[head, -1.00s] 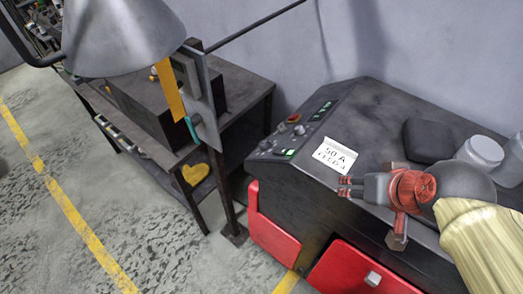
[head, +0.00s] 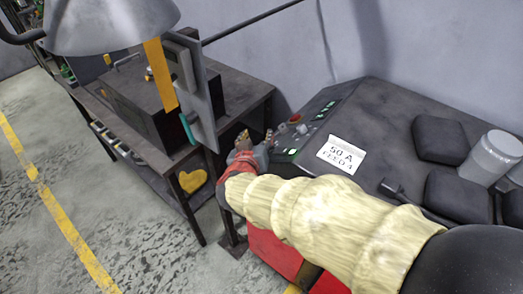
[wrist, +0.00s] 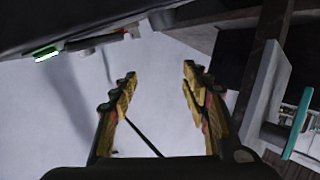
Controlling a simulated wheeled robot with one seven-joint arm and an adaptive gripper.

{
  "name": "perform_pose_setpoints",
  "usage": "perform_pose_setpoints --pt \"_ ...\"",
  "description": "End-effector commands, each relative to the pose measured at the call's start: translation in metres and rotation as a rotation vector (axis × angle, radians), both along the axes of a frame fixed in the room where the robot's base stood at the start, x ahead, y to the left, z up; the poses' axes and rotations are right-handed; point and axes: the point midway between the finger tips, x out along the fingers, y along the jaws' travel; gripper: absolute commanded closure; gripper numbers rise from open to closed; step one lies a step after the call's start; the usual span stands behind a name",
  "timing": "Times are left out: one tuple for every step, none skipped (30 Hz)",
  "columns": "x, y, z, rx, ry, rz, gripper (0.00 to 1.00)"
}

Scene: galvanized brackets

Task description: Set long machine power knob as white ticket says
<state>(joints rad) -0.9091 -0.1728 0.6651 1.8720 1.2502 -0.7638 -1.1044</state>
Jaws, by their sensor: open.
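The white ticket (head: 341,155) lies on top of the long dark machine (head: 385,110); it reads "50 A" with a smaller, hard-to-read "FEED" line below. The machine's sloped control panel (head: 312,124) carries a red button (head: 296,118), a grey knob (head: 281,129) and green displays. I cannot tell which knob is for power; my gripper hides the panel's near end. My gripper (head: 256,137) is open and empty beside that end. In the wrist view its fingers (wrist: 160,88) stand apart with wall between them, and a green display (wrist: 46,53) shows upper left.
A dark metal table (head: 240,90) with a box stands left of the machine, with a grey upright plate (head: 203,95) near my gripper. A lamp shade (head: 110,25) hangs upper left. Dark pads (head: 440,140) and a grey canister (head: 492,157) are on the machine's right.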

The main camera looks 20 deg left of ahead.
Motion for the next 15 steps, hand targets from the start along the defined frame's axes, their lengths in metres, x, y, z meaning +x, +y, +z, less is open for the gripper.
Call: perform_pose_setpoints --pt "-0.009 0.008 -0.022 -0.056 -0.007 -0.021 0.53" --pt "-0.013 0.008 -0.029 -0.084 -0.014 -0.038 0.53" --pt "-0.018 0.008 -0.038 -0.121 -0.021 -0.058 0.53" --pt "-0.021 0.007 -0.043 -0.142 -0.025 -0.070 0.53" --pt "-0.023 0.007 -0.046 -0.160 -0.028 -0.081 0.53" --pt "-0.027 0.007 -0.051 -0.181 -0.030 -0.091 0.53" --pt "-0.028 0.006 -0.053 -0.193 -0.033 -0.098 0.53" --pt "-0.029 0.005 -0.055 -0.202 -0.032 -0.103 0.53" --pt "-0.030 0.005 -0.056 -0.211 -0.035 -0.108 0.53" --pt "-0.029 0.004 -0.057 -0.214 -0.036 -0.111 0.53" --pt "-0.028 0.004 -0.058 -0.216 -0.035 -0.113 0.53" --pt "-0.025 0.004 -0.059 -0.217 -0.036 -0.115 0.53" --pt "-0.022 0.003 -0.061 -0.216 -0.036 -0.116 0.53" --pt "-0.018 0.003 -0.062 -0.216 -0.035 -0.116 0.53" --pt "-0.013 0.002 -0.065 -0.216 -0.035 -0.115 0.53"
